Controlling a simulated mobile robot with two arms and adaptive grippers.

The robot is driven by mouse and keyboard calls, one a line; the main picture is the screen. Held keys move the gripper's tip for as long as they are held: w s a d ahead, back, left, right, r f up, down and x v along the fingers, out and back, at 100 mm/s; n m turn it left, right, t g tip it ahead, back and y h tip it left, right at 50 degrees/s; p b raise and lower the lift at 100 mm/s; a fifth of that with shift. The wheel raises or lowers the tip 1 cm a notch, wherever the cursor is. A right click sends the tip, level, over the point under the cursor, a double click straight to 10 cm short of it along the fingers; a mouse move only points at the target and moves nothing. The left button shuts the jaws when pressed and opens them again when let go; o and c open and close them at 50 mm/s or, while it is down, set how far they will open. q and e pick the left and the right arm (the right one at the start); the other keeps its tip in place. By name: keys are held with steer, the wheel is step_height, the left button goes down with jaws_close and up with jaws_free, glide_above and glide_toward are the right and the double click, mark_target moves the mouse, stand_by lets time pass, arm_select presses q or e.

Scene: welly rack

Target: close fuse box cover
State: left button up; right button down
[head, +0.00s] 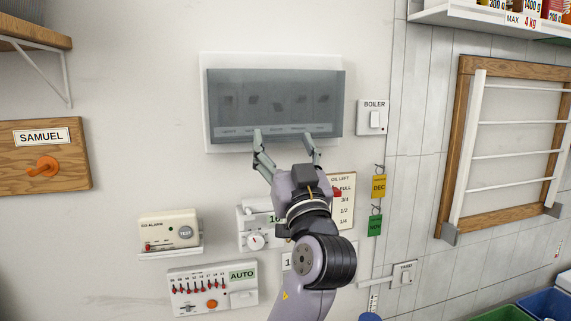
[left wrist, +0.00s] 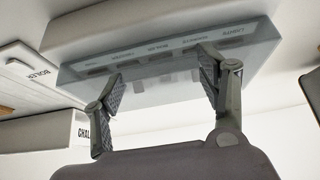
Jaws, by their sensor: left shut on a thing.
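The fuse box (head: 204,100) is a white panel on the wall with a smoky see-through cover (head: 285,85). The cover hangs down over the row of several switches, which show dimly through it; I cannot tell whether it lies fully flush. My left gripper (head: 285,136) is at the cover's lower edge, its two fingers spread apart along it and bearing on it. In the left wrist view the cover (left wrist: 165,92) and its row of labels show from below, with the fingers (left wrist: 160,80) in front of it. My right gripper is not in view.
A boiler switch (head: 373,117) is right of the box. Below are a CO alarm (head: 168,233), an AUTO timer panel (head: 212,288), a dial control (head: 255,240) and hanging tags (head: 378,187). A wooden drying rack (head: 450,150) is at right, a SAMUEL hook board (head: 45,155) at left.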

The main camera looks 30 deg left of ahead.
arm_select(q)
steer(key=shift+r, duration=0.15)
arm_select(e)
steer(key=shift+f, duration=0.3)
arm_select(q)
steer(key=o, duration=1.7)
steer(key=shift+w+a+f, duration=0.15)
steer(key=shift+a+f, duration=0.05)
steer(key=shift+a, duration=0.05)
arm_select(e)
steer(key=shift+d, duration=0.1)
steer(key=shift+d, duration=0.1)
arm_select(q)
steer(key=v, duration=1.2)
steer(key=shift+f, duration=0.1)
